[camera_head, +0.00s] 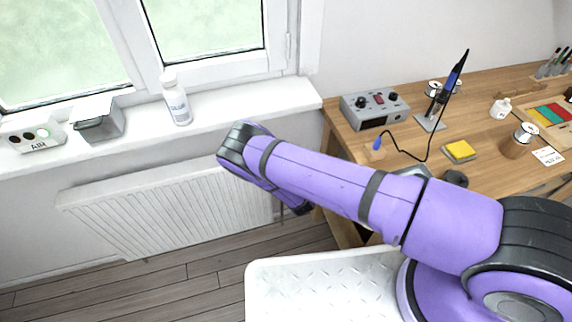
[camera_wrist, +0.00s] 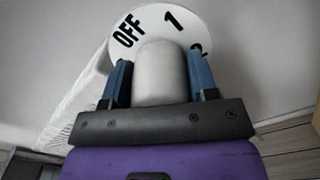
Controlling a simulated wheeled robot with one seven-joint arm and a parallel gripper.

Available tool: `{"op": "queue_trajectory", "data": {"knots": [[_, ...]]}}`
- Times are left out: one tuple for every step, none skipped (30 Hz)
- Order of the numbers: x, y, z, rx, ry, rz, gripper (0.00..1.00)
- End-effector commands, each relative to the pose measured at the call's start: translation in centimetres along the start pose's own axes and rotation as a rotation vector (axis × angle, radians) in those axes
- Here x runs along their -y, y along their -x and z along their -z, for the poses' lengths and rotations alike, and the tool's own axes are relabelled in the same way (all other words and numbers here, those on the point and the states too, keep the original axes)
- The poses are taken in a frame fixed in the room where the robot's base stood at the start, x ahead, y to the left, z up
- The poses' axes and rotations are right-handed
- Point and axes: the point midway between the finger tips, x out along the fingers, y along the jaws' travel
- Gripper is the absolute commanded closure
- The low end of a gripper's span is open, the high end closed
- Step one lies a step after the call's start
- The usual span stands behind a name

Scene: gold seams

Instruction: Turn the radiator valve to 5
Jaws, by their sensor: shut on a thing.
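The radiator valve knob (camera_wrist: 161,62), pale grey and rounded, sits between the two blue fingers of my gripper (camera_wrist: 160,78) in the wrist view. The fingers are shut on it, one on each side. Behind it is a white round dial (camera_wrist: 146,22) with black "OFF" at upper left, "1" near the top and a partly hidden "2" at right. Its other marks are hidden, and I cannot tell which mark the knob points to. In the head view, the white ribbed radiator (camera_head: 165,210) hangs below the window sill; my purple arm hides the valve and gripper there.
The sill (camera_head: 225,105) holds a white bottle (camera_head: 176,99), a grey box (camera_head: 98,120) and a small panel with round lights (camera_head: 33,134). A wooden workbench (camera_head: 413,138) with a control unit (camera_head: 374,106) and soldering iron (camera_head: 452,78) stands at right. Floor shows at lower left.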

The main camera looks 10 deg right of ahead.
Motion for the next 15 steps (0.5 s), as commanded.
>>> {"op": "queue_trajectory", "data": {"knots": [[0.11,0.16,0.16,-0.004,-0.042,0.003,0.7],[0.11,0.16,0.16,-0.004,-0.07,0.003,0.7],[0.14,0.15,0.13,-0.003,-0.106,0.004,0.7],[0.16,0.13,0.11,-0.003,-0.132,0.004,0.7],[0.16,0.13,0.11,-0.002,-0.157,0.004,0.7],[0.14,0.13,0.13,-0.003,-0.19,0.004,0.7],[0.12,0.14,0.15,-0.003,-0.214,0.004,0.7],[0.12,0.14,0.16,-0.004,-0.236,0.004,0.7],[0.13,0.14,0.15,-0.003,-0.265,0.003,0.7],[0.14,0.13,0.14,-0.003,-0.287,0.003,0.7],[0.15,0.12,0.12,-0.003,-0.305,0.003,0.7],[0.15,0.12,0.12,-0.002,-0.33,0.003,0.7],[0.15,0.12,0.13,-0.002,-0.347,0.003,0.7],[0.14,0.13,0.14,-0.003,-0.363,0.003,0.7],[0.14,0.14,0.16,-0.003,-0.382,0.003,0.7]]}}
